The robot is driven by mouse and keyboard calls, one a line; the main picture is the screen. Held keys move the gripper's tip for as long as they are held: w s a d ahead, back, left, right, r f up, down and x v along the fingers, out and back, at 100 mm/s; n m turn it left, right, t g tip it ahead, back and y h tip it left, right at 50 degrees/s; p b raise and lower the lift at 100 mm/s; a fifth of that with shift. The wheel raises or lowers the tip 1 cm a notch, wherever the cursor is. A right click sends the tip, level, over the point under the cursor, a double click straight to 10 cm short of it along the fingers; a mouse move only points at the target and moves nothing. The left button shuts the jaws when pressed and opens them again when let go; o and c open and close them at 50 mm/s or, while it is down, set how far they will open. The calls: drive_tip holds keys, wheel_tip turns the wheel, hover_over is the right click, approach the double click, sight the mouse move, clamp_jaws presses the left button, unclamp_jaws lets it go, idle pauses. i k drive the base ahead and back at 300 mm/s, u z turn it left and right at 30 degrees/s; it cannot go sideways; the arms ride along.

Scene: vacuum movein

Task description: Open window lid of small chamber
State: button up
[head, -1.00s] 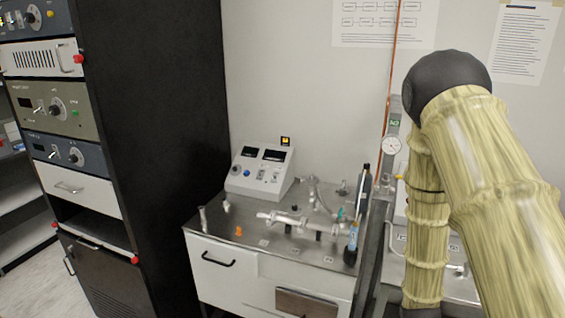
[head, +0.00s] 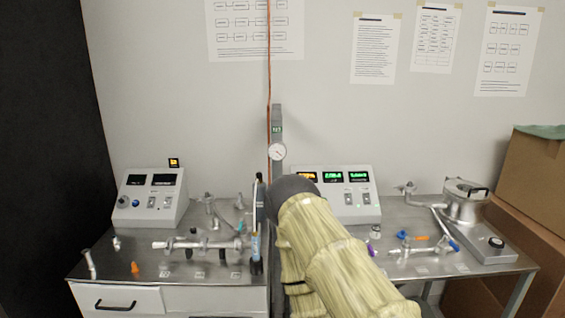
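A small round metal chamber (head: 462,208) stands at the back right of the right-hand bench in the head view. Its round lid (head: 466,187) lies flat on top and looks closed, with a dark handle or clamp at its right side. Whether the lid has a window is too small to tell. My arm, in a yellowish sleeve with a dark joint, rises from the bottom centre, well to the left of the chamber. My gripper is not in view.
A control box with lit displays (head: 352,206) stands behind my arm; another control box (head: 149,200) stands left. Glass and metal fittings (head: 195,243) lie on the left bench. Small parts lie before the chamber. Cardboard boxes (head: 530,185) stand at the right edge.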

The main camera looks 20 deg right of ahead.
sight(484, 194)
drive_tip(key=z, duration=1.2)
drive_tip(key=i, duration=1.1)
drive_tip(key=z, duration=0.15)
